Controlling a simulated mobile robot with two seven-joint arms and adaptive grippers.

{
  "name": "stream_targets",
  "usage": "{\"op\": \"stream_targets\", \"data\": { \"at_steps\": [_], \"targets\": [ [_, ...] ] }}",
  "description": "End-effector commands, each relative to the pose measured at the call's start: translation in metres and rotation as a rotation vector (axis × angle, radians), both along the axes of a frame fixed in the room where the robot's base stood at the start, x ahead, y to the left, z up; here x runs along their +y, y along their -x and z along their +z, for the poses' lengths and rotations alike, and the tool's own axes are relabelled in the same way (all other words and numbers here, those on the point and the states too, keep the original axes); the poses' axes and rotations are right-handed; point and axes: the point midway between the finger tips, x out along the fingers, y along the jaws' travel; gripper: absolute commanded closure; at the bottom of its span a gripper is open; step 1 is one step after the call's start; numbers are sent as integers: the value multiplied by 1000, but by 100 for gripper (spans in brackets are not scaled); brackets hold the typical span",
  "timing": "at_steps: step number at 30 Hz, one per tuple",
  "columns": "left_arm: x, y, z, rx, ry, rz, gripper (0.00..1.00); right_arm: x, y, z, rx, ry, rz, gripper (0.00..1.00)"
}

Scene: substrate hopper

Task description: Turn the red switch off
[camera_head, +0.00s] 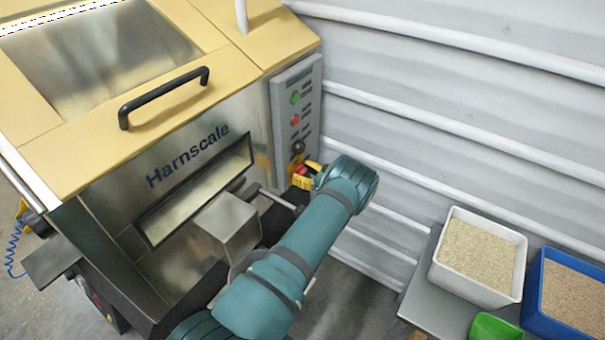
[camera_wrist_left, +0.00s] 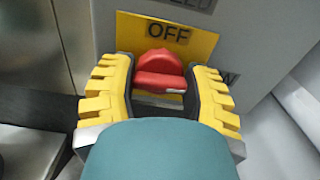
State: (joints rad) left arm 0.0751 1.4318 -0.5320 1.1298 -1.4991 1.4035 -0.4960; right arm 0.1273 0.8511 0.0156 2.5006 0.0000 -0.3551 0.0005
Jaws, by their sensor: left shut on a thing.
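The red switch (camera_wrist_left: 160,75) sits on a yellow plate (camera_wrist_left: 200,43) marked OFF above it, in the left wrist view. A second label at the right is mostly hidden. A short white line shows on the switch's bar. My left gripper (camera_wrist_left: 160,98) has one yellow finger on each side of the switch and is shut on it. In the head view my left gripper (camera_head: 303,177) is at the lower end of the machine's control panel, with a bit of red (camera_head: 313,166) beside it. My wrist hides most of the switch there. My right gripper is not in view.
The machine (camera_head: 100,195) marked Harnscale has a grey panel (camera_head: 283,85) with a green and a red button and a black knob above my gripper. A corrugated wall (camera_head: 450,110) stands close behind. A white bin (camera_head: 437,272) and a blue bin (camera_head: 533,315) stand at lower right.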

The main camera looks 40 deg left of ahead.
Motion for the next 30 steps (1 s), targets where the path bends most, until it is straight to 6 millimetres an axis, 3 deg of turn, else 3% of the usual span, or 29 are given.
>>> {"op": "stream_targets", "data": {
  "at_steps": [12, 30],
  "targets": [
    [-1, 0, -2, -316, -36, -1, 86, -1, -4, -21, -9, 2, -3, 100],
    [-1, 1, -1, -884, -99, -2, 86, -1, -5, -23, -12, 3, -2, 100]
  ]
}}
